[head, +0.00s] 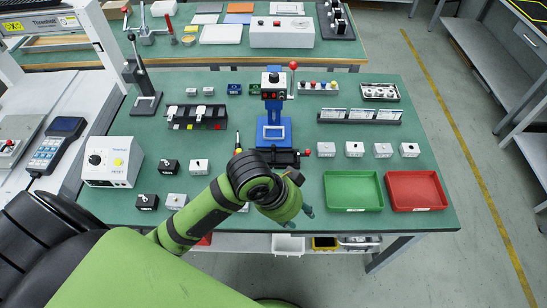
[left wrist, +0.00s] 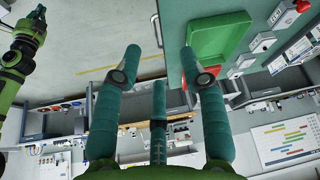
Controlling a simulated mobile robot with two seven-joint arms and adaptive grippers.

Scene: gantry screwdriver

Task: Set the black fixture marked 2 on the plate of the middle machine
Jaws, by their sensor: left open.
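Two black fixtures stand at the left of the green table, one farther back (head: 169,167) and one nearer the front edge (head: 147,202). Their marks are too small to read, so I cannot tell which is marked 2. The blue press (head: 273,97) stands mid-table, with a blue plate (head: 275,133) framing a pale square on its base. My left gripper (head: 306,211) is at the table's front edge, right of the black fixtures and partly hidden by its wrist. In the left wrist view its fingers (left wrist: 160,62) are spread and empty. My right gripper is not visible.
White blocks (head: 199,167) stand beside the black fixtures. A white control box (head: 113,161) is at the left. Green (head: 352,207) and red (head: 416,207) trays lie right of my gripper. A black cylinder unit (head: 284,158) lies before the press.

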